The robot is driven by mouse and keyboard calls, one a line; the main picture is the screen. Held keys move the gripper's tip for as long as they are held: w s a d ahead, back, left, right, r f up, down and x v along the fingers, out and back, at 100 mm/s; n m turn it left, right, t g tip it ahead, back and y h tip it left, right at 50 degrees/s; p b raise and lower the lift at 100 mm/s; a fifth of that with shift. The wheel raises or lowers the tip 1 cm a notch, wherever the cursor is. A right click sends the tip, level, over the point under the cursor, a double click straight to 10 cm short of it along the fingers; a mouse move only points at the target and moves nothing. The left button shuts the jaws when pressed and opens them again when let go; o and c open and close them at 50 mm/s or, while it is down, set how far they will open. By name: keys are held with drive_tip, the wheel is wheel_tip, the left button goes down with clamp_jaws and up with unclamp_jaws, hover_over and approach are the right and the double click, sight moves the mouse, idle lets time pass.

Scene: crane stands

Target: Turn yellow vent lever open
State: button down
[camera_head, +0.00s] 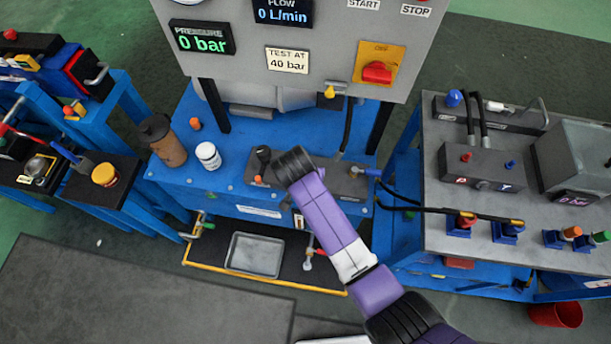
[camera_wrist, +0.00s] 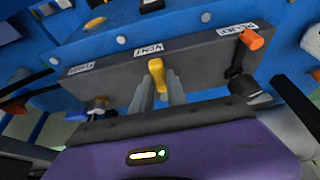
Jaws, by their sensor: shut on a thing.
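The yellow vent lever (camera_wrist: 157,70) stands on the side of a dark grey valve block (camera_wrist: 200,55), just below the white VENT label (camera_wrist: 148,50) in the wrist view. My gripper (camera_wrist: 159,82) has its two grey fingers closed on either side of the lever's lower part, holding it. The lever's top shows above the fingers, and it points roughly along them. In the head view the block (camera_head: 345,183) shows partly, but my arm's dark end hides the vent lever and the fingers.
An orange-knobbed relief valve (camera_wrist: 250,40) sits right of the lever. The panel displays read 0 bar (camera_head: 203,42) and 0 L/min (camera_head: 283,11). A white jar (camera_head: 208,156) and a brown bottle (camera_head: 164,141) stand left on the blue bench. Black hoses run at right.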

drive_tip(key=c, duration=1.3)
unclamp_jaws()
drive_tip(key=v, duration=0.7)
drive_tip(key=shift+s+r, duration=0.15)
drive_tip(key=shift+r, duration=0.2)
drive_tip(key=shift+a, duration=0.1)
